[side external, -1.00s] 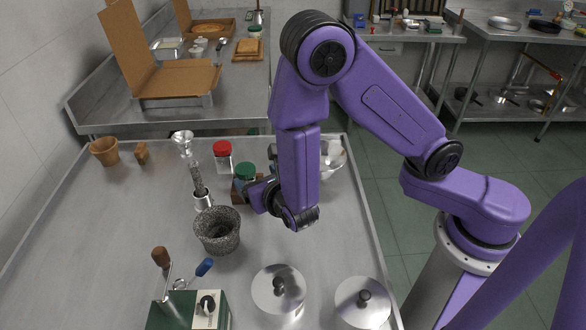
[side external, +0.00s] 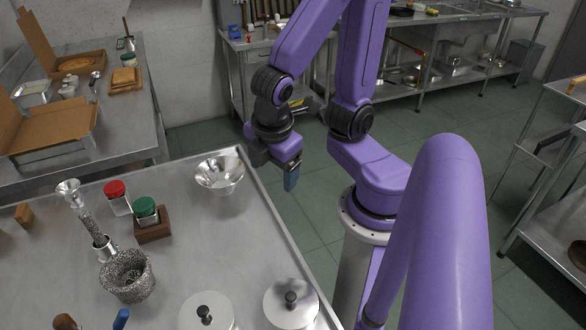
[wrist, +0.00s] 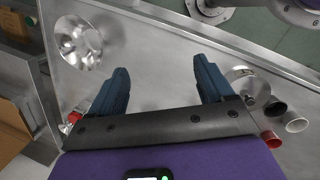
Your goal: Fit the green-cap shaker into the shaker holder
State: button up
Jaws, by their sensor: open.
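The green-cap shaker (side external: 146,208) stands upright at the brown shaker holder (side external: 155,231), its lower part appearing to sit inside it. How deep it sits cannot be told. The red-cap shaker (side external: 118,198) stands just left of the holder; a red cap also shows at the lower left of the wrist view (wrist: 75,117). My gripper (side external: 291,177) is raised near the table's right edge, well right of the shaker and apart from it. In the wrist view its two blue fingers (wrist: 161,68) are spread with nothing between them. The holder is not visible there.
A metal bowl (side external: 220,174) stands at the table's back right corner, between holder and gripper. A stone mortar (side external: 128,276) and a tall grinder (side external: 90,222) stand at left. Two lidded pots (side external: 207,312) (side external: 291,304) are in front. Bare table lies right of the holder.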

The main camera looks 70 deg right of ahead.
jog(key=s+y, duration=0.1)
jog(key=s+a+r+m+y, duration=0.1)
jog(key=s, duration=0.1)
jog(key=s+r+g, duration=0.1)
jog(key=shift+s+a+m+y, duration=0.2)
jog(key=shift+s+m+y, duration=0.15)
jog(key=shift+m+y, duration=0.05)
